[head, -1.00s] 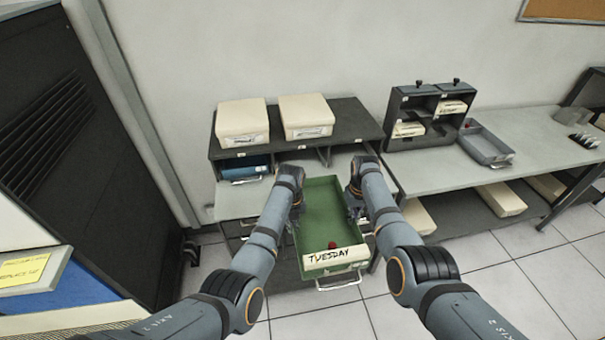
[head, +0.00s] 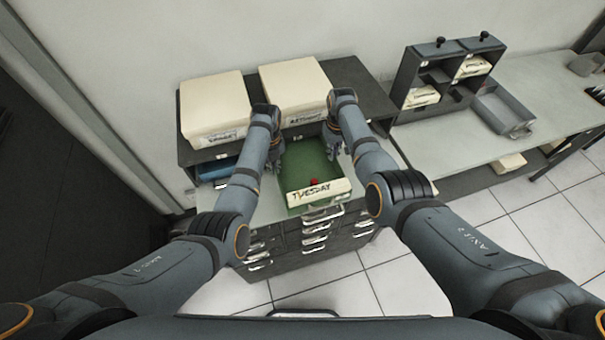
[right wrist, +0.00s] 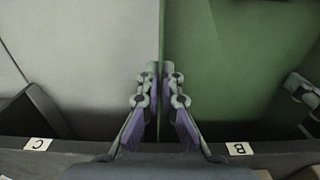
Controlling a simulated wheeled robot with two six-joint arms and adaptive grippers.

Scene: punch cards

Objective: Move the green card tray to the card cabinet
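The green card tray (head: 305,162), with a front label reading TUESDAY and a small red item inside, is level at the card cabinet (head: 368,98), over its grey counter. Its far end is at the middle bay, marked B in the right wrist view; how far it reaches in is hidden. My right gripper (head: 334,148) is shut on the tray's right wall; the right wrist view shows the fingers (right wrist: 160,95) on both sides of that wall. My left gripper (head: 275,160) is at the left wall, its fingers partly hidden, and appears shut on it. I cannot tell whether the tray touches the counter.
Two cream boxes (head: 215,106) (head: 295,84) sit on the cabinet top. A blue tray (head: 217,168) fills the left bay. Drawers with handles (head: 316,238) are below. A side table to the right holds a small rack (head: 408,72) and a grey tray (head: 503,108). The right counter area is clear.

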